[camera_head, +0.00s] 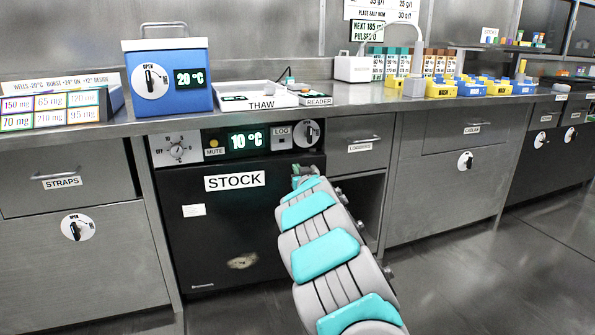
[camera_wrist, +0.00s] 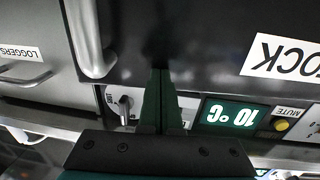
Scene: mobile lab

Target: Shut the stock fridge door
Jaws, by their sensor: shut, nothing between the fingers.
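The stock fridge (camera_head: 240,141) is under the counter, with a control strip above its dark door (camera_head: 222,225). The door carries a STOCK label and looks flush or nearly flush with the front; I cannot tell if a small gap is left. My gripper (camera_head: 301,172) is at the door's upper right, partly hidden by my arm. In the wrist view, which is upside down, my gripper (camera_wrist: 161,105) is shut and empty, its fingertips over the door's top edge area. The silver door handle (camera_wrist: 90,40) stands beside the fingers, apart from them.
The fridge display (camera_wrist: 230,116) reads 10 °C. Right of the fridge are the LOGGERS drawer (camera_head: 360,140) and an open dark space below it. A blue box (camera_head: 170,75) and a THAW tray (camera_head: 258,95) stand on the counter. The floor (camera_head: 455,285) is clear at right.

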